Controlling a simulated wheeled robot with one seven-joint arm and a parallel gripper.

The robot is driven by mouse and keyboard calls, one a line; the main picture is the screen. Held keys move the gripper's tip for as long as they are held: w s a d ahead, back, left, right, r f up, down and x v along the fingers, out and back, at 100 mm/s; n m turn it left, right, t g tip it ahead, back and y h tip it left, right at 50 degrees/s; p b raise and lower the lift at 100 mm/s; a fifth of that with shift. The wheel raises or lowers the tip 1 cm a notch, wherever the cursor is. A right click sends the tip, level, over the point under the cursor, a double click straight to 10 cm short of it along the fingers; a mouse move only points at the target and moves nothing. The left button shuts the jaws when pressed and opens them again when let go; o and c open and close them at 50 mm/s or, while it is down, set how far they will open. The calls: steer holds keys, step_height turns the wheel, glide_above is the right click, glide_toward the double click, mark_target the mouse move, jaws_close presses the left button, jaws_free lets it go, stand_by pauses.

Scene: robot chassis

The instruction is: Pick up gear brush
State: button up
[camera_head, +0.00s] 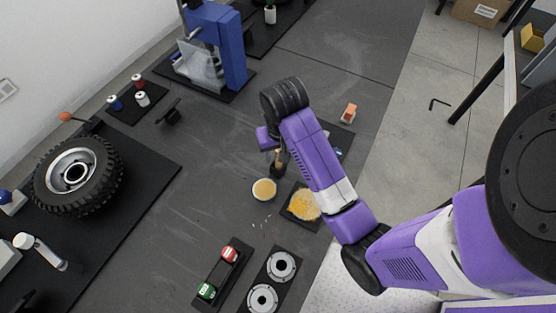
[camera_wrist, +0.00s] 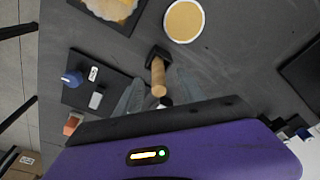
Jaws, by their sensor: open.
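The gear brush (camera_wrist: 158,78) has a pale wooden handle and a dark head. In the wrist view its handle points toward my gripper (camera_wrist: 158,86), and the two grey, blurred fingers lie on either side of it. The fingers are open, with nothing clamped between them; I cannot tell if either touches the handle. In the head view the brush (camera_head: 278,158) appears just below my gripper, partly hidden by the purple arm, beside a round white dish (camera_head: 264,189) with tan contents.
A dark tray (camera_head: 290,212) with a yellow-tan heap lies near the dish. An orange block (camera_head: 348,112) and a mat with small items are behind the arm. A tyre (camera_head: 78,175) and blue press (camera_head: 215,45) stand left. Bare bench (camera_head: 205,180) lies left of the dish.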

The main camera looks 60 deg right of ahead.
steer(key=shift+d+f, duration=0.2)
steer(key=shift+f, duration=2.15)
jaws_close()
